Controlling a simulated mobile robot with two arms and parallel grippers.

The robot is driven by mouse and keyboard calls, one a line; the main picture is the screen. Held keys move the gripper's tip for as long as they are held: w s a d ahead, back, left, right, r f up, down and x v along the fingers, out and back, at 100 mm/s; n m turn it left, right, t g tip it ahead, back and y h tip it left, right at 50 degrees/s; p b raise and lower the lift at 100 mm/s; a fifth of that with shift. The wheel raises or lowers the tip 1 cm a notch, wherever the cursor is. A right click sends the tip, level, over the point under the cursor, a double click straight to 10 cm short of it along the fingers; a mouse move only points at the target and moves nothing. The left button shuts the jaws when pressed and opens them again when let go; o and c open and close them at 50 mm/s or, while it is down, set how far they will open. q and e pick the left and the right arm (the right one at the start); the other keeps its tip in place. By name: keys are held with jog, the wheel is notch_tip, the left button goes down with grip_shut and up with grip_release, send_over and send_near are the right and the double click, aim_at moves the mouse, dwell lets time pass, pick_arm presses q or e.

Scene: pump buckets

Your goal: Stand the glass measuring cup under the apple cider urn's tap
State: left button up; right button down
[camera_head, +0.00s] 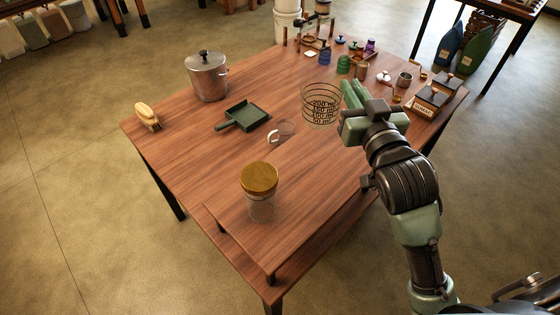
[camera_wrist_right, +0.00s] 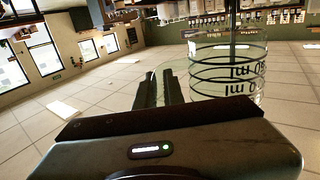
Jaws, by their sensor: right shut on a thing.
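The glass measuring cup (camera_head: 321,103) is clear, with dark measuring lines and "ml" marks. My right gripper (camera_head: 355,96) is shut on its right side in the head view. The exact contact is hard to see. In the right wrist view the cup (camera_wrist_right: 230,72) shows large to the right of the fingers (camera_wrist_right: 160,88). The cup appears held above the table (camera_head: 240,150), upright or nearly so. I cannot make out an urn with a tap for certain; a lidded metal pot (camera_head: 208,80) stands at the back left, with no tap visible. My left gripper is not in view.
A jar with a golden lid (camera_head: 259,190) stands near the front. Several small items and dark boxes (camera_head: 428,101) crowd the back right.

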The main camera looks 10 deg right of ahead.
jog(key=shift+w+a+f+b, duration=0.1)
jog(key=shift+w+f+b, duration=0.05)
jog(key=shift+f, duration=2.95)
jog(key=shift+w+d+f+b, duration=0.1)
jog(key=shift+w+f+b, duration=0.1)
jog(key=shift+f, duration=2.85)
jog(key=shift+w+a+f+b, duration=0.1)
jog(key=shift+f+b, duration=0.05)
jog(key=shift+f, duration=2.95)
jog(key=shift+f, duration=0.1)
jog(key=c, duration=1.5)
grip_release()
